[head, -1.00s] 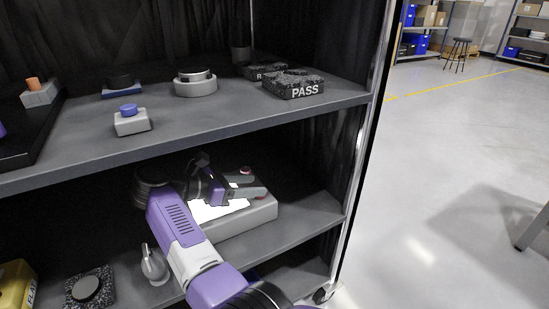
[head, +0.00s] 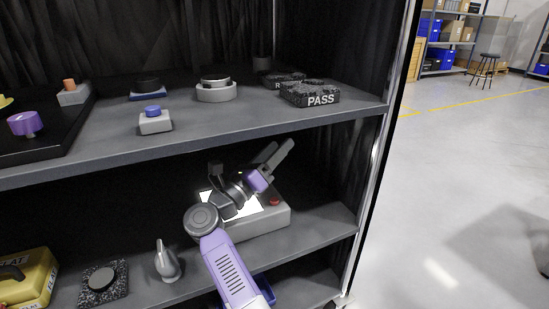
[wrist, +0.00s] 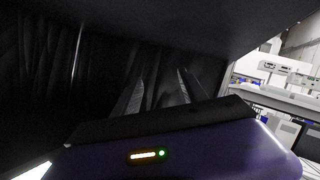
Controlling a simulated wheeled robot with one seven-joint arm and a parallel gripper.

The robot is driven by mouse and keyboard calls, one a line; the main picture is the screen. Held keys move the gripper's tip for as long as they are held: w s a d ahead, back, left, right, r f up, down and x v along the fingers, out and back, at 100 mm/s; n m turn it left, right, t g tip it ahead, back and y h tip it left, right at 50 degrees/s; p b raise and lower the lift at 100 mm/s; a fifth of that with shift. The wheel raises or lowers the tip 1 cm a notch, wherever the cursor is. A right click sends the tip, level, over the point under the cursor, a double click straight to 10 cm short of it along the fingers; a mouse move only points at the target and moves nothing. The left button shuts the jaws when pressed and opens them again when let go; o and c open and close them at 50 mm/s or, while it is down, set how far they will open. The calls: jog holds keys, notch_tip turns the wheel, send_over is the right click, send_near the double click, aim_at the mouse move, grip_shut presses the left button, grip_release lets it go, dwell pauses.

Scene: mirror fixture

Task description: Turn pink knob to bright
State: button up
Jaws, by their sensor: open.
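A grey box with a lit white panel (head: 246,207) stands on the lower shelf. A small red knob or button (head: 275,202) sits at its right front. No clearly pink knob shows now; the box's back part is hidden behind my wrist and gripper. My gripper (head: 281,147) is above the box's back right, tilted up and to the right, its two fingers apart with nothing between them. In the wrist view the open fingers (wrist: 160,84) point at dark curtain, under the upper shelf's dark underside.
The upper shelf (head: 225,125) hangs close above my gripper and holds a PASS block (head: 309,94), a blue-topped button (head: 154,121) and a purple knob (head: 25,123). A silver cone-like piece (head: 167,262) and a speckled block (head: 103,283) stand left of my arm.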

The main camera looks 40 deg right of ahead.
jog(key=shift+s+a+r+n+t+h, duration=0.1)
jog(key=shift+s+a+n+t+h, duration=0.3)
jog(key=shift+n+t, duration=0.7)
jog(key=shift+s+a+n+t+h, duration=0.1)
jog(key=shift+s+a+n+t, duration=0.4)
jog(key=shift+n+t, duration=0.6)
jog(key=shift+s+a+r+n+t+h, duration=0.15)
jog(key=shift+s+a+n+t, duration=0.4)
jog(key=shift+n, duration=0.95)
jog(key=shift+w, duration=0.15)
